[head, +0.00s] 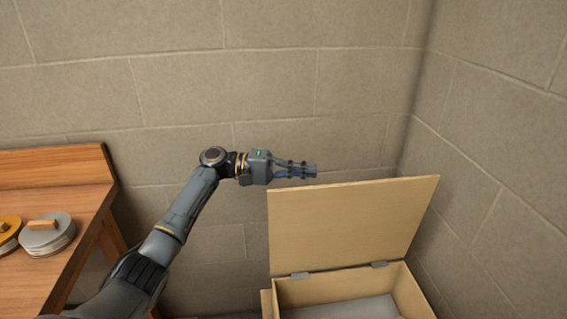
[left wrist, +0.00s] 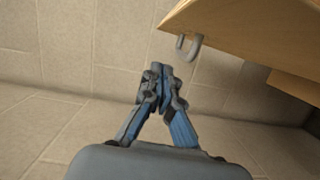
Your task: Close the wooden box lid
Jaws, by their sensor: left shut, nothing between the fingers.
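The wooden box (head: 410,296) stands at the bottom right of the head view, in front of the wall corner. Its lid (head: 345,225) is raised, standing nearly upright on two grey hinges along the box edge. My left gripper (head: 313,171) is shut and empty, just above the lid's upper left edge in the head view. In the left wrist view the fingertips (left wrist: 160,70) are together. The wooden panel with a grey hook (left wrist: 188,46) shows at the upper right there, apart from the fingers. My right gripper is not in view.
A wooden table (head: 85,200) stands at the left with a grey round lidded container (head: 47,236) and a yellow one (head: 8,232) on it. Block walls (head: 300,80) close off the back and right. Open space lies between table and box.

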